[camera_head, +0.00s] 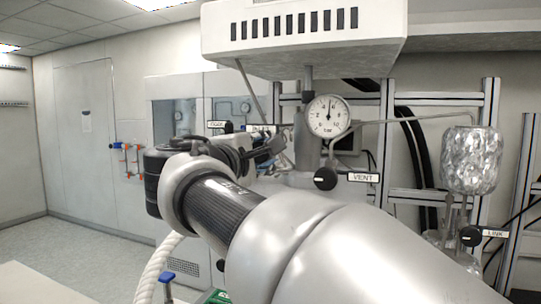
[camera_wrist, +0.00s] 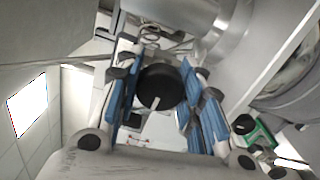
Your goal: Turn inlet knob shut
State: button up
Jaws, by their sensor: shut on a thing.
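The inlet knob (camera_wrist: 158,80) is a round black knob with a white pointer line, seen in the wrist view between the blue finger pads. My gripper (camera_wrist: 165,92) is shut around this knob, with one finger on each side. In the head view my gripper (camera_head: 268,152) is at the reactor pipework, left of the pressure gauge. My own arm hides most of it and the knob there. A partly hidden label (camera_head: 262,129) shows just above the gripper, and I cannot read it fully.
The pressure gauge (camera_head: 328,116) stands close to the right of my gripper. Below it are the black VENT knob (camera_head: 325,178) and its label (camera_head: 363,178). A foil-wrapped vessel (camera_head: 471,160) and the LINK knob (camera_head: 471,236) are further right. Open floor (camera_head: 70,255) lies left.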

jog(key=o, duration=1.1)
jog(key=v, duration=1.2)
